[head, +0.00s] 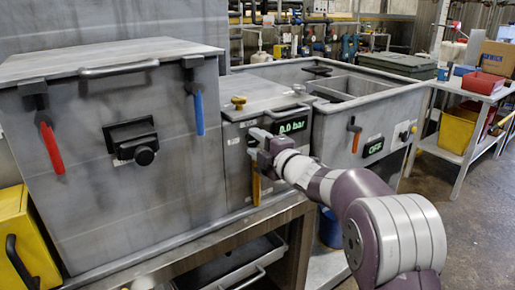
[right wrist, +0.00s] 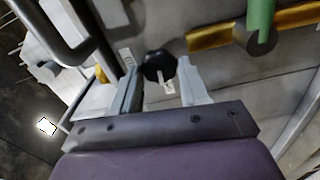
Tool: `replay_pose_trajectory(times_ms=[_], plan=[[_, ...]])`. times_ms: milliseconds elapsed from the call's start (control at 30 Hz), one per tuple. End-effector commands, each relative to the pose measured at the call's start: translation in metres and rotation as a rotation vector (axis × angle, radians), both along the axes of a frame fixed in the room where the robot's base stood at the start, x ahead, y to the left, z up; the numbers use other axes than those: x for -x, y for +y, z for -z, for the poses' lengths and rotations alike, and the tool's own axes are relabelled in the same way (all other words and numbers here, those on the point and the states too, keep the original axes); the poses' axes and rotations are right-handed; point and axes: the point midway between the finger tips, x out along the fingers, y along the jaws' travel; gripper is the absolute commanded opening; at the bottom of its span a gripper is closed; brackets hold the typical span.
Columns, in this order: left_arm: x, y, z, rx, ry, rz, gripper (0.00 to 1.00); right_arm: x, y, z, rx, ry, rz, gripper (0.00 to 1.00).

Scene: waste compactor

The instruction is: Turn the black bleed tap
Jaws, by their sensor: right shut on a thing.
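The black bleed tap (right wrist: 158,65) shows in the right wrist view as a small dark knob on a grey metal panel. It lies between the two pale fingers of my right gripper (right wrist: 160,84), which is shut on it. In the head view my right gripper (head: 258,140) is at the front of the small middle unit (head: 236,150), just left of a display (head: 292,126) reading 0.0 bar. The tap is hidden there behind the gripper. My left gripper is not in view.
A yellow-orange lever (head: 256,186) hangs just below my right gripper. A green handle (right wrist: 261,18) shows in the wrist view.

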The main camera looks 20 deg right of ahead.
Motion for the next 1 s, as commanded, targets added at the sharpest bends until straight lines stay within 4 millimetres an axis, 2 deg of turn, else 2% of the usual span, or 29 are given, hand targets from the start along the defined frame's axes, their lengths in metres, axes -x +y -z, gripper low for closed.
replay_pose_trajectory(times_ms=[367,400,467,800,867,1000], plan=[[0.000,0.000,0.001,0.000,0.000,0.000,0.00,0.000,0.000,0.002,0.004,0.003,0.001,0.14],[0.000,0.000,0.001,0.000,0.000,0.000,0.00,0.000,0.000,0.002,0.004,0.003,0.001,0.48],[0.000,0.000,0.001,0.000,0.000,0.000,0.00,0.000,0.000,0.002,0.004,0.002,0.000,0.67],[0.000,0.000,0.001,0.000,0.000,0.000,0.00,0.003,-0.001,0.000,0.004,0.000,0.001,0.67],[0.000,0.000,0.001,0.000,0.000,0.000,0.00,0.009,-0.004,0.000,0.004,-0.001,0.001,0.67],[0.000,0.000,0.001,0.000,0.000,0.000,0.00,0.040,-0.016,-0.001,0.004,-0.001,0.003,0.67]])
